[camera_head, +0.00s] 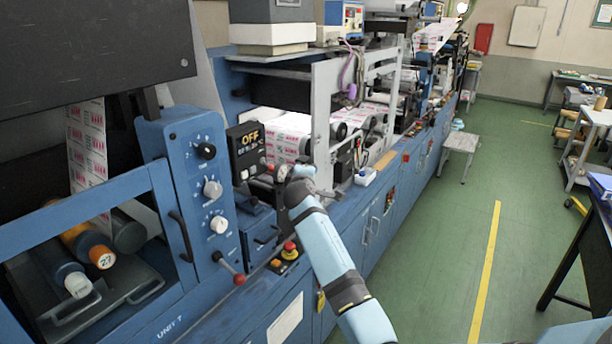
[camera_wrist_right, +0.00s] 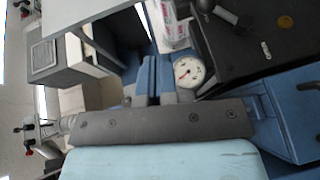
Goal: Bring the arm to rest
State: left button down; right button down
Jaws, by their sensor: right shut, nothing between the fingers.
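My right arm (camera_head: 335,262), light blue with dark joints, reaches from the bottom of the head view to the blue machine's front. Its gripper (camera_head: 278,172) is at the small black control box (camera_head: 246,150), whose display reads OFF. In the right wrist view the two fingers of the gripper (camera_wrist_right: 156,76) are together and empty. A round white gauge (camera_wrist_right: 189,72) with a red needle shows right beside them. I cannot tell whether the fingers touch anything. My left gripper is not in view.
A blue panel with knobs (camera_head: 212,188) and a red-tipped lever (camera_head: 238,279) stand left of the gripper. A red emergency button (camera_head: 289,247) is below it. Printed web rolls (camera_head: 290,138) lie behind. The green floor (camera_head: 440,240) to the right is mostly clear.

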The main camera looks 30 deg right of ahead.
dwell(0.3)
jog(key=s+a+f+y, duration=0.2)
jog(key=s+a+f, duration=0.35)
jog(key=f, duration=0.25)
jog(key=s+a+f+m+y+p, duration=0.1)
jog(key=s+a+f+y, duration=0.25)
jog(key=s+f, duration=0.35)
jog(key=s+a+f+y, duration=0.2)
jog(key=s+a+f, duration=0.35)
jog(key=f, duration=0.25)
jog(key=s+a+f+m+y, duration=0.1)
jog(key=s+a, duration=0.3)
jog(key=s, duration=0.5)
jog(key=s+a+f+m+g+y, duration=0.1)
jog(key=s+a+f+m+y, duration=0.1)
jog(key=s, duration=0.7)
jog(key=s+a+f+m+y+p, duration=0.1)
jog(key=s+a+f+m+y, duration=0.1)
jog(key=s+a, duration=0.4)
jog(key=s+f+y, duration=0.1)
jog(key=s+f, duration=0.1)
jog(key=s, duration=0.1)
jog(key=shift+a+g, duration=0.2)
jog(key=shift+g, duration=0.1)
